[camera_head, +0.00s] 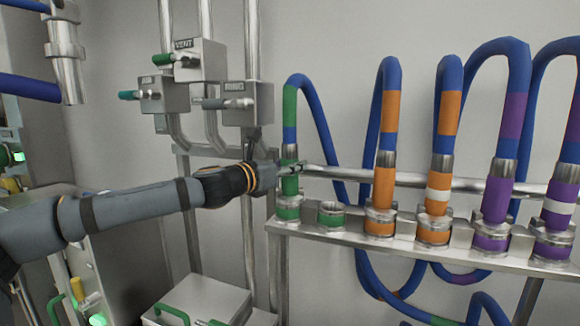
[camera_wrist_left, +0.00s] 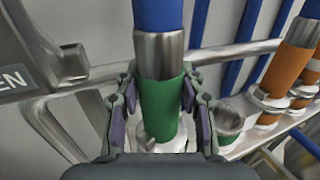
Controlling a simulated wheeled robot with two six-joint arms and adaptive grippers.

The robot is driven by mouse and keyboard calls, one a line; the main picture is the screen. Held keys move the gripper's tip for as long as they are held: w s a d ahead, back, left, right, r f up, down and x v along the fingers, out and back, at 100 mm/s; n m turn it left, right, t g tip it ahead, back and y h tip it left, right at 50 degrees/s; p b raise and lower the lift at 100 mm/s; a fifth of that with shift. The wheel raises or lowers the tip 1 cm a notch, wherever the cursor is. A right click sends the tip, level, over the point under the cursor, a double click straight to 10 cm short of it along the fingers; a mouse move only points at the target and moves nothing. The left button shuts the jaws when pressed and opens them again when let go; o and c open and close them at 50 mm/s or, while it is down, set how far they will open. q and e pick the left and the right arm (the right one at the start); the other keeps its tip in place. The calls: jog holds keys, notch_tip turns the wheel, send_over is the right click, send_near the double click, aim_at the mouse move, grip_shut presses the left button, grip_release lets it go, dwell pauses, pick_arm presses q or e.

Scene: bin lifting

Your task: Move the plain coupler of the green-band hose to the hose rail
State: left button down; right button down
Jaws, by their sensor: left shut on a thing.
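The green-band hose (camera_head: 290,108) is blue with a green band and arches down to its plain green coupler (camera_head: 290,184), which has no white stripe. The coupler (camera_wrist_left: 161,103) stands upright between the fingers of my left gripper (camera_wrist_left: 160,112), which is shut on it. In the head view my left gripper (camera_head: 285,170) reaches it from the left. The coupler is at the leftmost green-marked socket (camera_head: 288,208) of the hose rail (camera_head: 345,236). I cannot tell whether it is fully seated. My right gripper is not in view.
An empty green-marked socket (camera_head: 331,214) is just to the right. Orange couplers (camera_head: 383,187) and purple couplers (camera_head: 496,200) stand farther right. A horizontal metal pipe (camera_head: 420,180) runs behind them. Valve boxes (camera_head: 249,103) hang on the wall above my left arm.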

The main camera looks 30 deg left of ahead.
pick_arm(q)
jog(key=shift+f, duration=0.1)
dwell(0.5)
jog(key=c, duration=0.7)
grip_release()
jog(key=shift+r, duration=0.45)
notch_tip(320, 180, up, 9)
jog(key=shift+r, duration=0.1)
